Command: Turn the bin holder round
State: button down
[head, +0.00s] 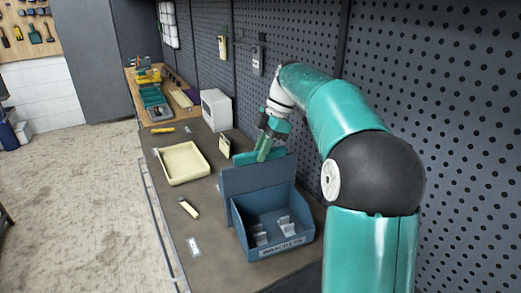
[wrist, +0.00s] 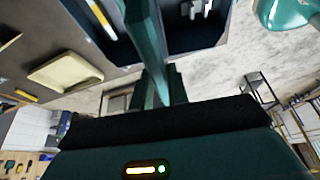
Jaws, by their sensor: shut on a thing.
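The bin holder is blue, with an upright panel (head: 258,178) and an open bin (head: 240,222) on its near side. The bin's front label reads BRACKETS, and several pale grey brackets (head: 262,238) lie inside. My gripper (head: 264,156) is at the top of the panel, on its far side, pointing down, and is shut on the holder. In the wrist view my gripper's green fingers (wrist: 160,90) reach up to the dark blue holder. Brackets (wrist: 200,8) show at the top edge there. The exact contact at the fingertips is hidden.
A cream tray (head: 184,163) and a yellow-and-white tool (head: 188,208) lie left of the holder on the dark bench (head: 196,232). A white box (head: 216,109) stands farther back. A perforated wall (head: 440,110) is close on the right.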

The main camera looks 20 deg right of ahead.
jog(key=shift+w+r+n+g, duration=0.1)
jog(key=shift+n+g, duration=0.6)
jog(key=shift+n, duration=1.2)
jog(key=shift+n+g+h, duration=0.6)
jog(key=shift+n+g, duration=0.2)
jog(key=shift+n, duration=1.4)
jog(key=shift+w+n+g+h, duration=0.1)
jog(key=shift+n+g+h, duration=0.45)
jog(key=shift+n, duration=1.55)
jog(key=shift+a+n+h, duration=0.1)
jog(key=shift+n+h, duration=0.55)
jog(key=shift+n, duration=0.95)
jog(key=shift+n+g, duration=0.25)
jog(key=shift+n, duration=0.35)
jog(key=c, duration=1.4)
grip_release()
jog(key=shift+o, duration=0.2)
